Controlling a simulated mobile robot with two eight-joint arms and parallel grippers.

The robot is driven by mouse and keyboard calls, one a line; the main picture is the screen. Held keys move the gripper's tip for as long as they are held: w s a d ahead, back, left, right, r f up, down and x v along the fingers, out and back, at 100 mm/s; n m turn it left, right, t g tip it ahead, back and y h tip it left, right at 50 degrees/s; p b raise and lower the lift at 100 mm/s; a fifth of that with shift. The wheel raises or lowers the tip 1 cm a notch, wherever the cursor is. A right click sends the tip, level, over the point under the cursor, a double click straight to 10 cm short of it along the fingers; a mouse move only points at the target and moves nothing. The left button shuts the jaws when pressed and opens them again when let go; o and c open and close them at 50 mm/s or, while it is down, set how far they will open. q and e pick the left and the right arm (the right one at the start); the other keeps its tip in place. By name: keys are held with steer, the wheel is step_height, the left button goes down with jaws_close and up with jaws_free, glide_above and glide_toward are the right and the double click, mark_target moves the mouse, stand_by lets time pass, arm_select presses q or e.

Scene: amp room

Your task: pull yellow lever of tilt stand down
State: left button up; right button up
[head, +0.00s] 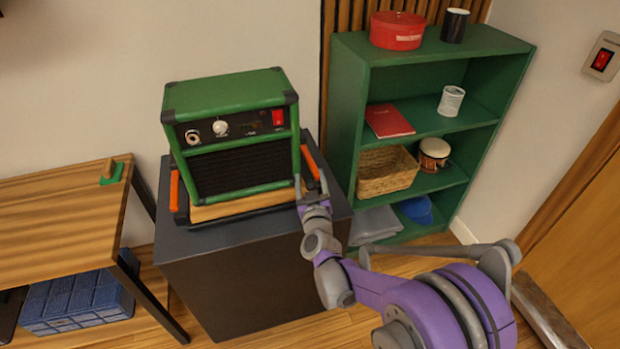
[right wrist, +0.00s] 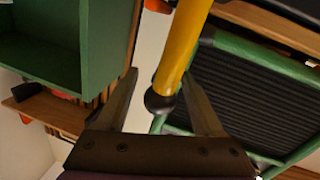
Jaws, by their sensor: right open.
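The green amp (head: 228,110) sits on the tilt stand (head: 240,207), which has a wooden front board, on a dark cabinet. The yellow lever (right wrist: 181,45) shows in the right wrist view as a yellow bar ending in a black knob (right wrist: 160,103). In the head view I cannot make it out clearly near my gripper. My right gripper (head: 312,186) is at the right front of the amp. In the right wrist view my right gripper (right wrist: 160,88) is open, with the lever's end and knob between its fingers, nearer the right finger. I cannot tell whether they touch. My left gripper is not in view.
Orange handles (head: 174,190) flank the amp. The dark cabinet (head: 255,285) has little free top around the stand. A green shelf (head: 350,110) stands close on the right, and a wooden table (head: 60,215) on the left. A red switch (head: 601,60) is on the right wall.

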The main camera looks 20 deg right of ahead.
steer(key=shift+w, duration=0.3)
jaws_close()
stand_by(1.3)
